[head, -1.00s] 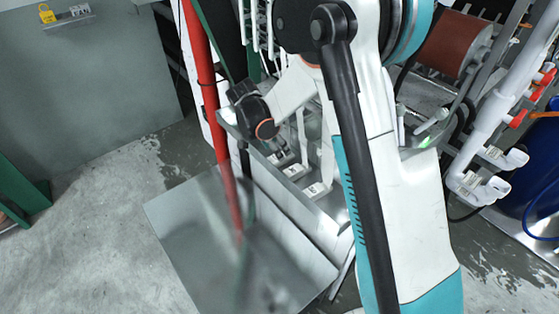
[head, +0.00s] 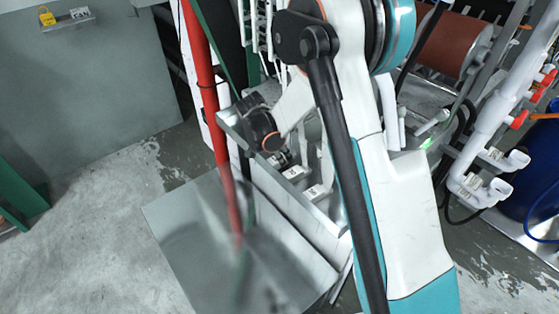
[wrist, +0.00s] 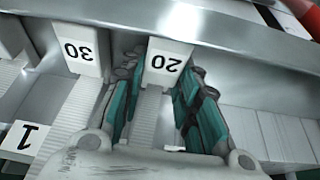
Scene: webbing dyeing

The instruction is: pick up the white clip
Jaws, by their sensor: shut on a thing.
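A white block-like clip marked 20 (wrist: 168,60) sits at the metal rail in the wrist view, at the end of a ribbed white strip (wrist: 148,118). My gripper (wrist: 160,78) has its teal-padded fingers on both sides of this clip and is shut on it. The exact contact is partly hidden by the fingertips. In the head view my gripper (head: 284,158) is low inside the metal trough and mostly hidden by my arm.
A similar white block marked 30 (wrist: 80,58) is close on the left, and one marked 1 (wrist: 22,138) is nearer. The trough (head: 300,222) has metal walls. A red post (head: 212,110) stands left of my wrist. White pipes (head: 490,130) are at the right.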

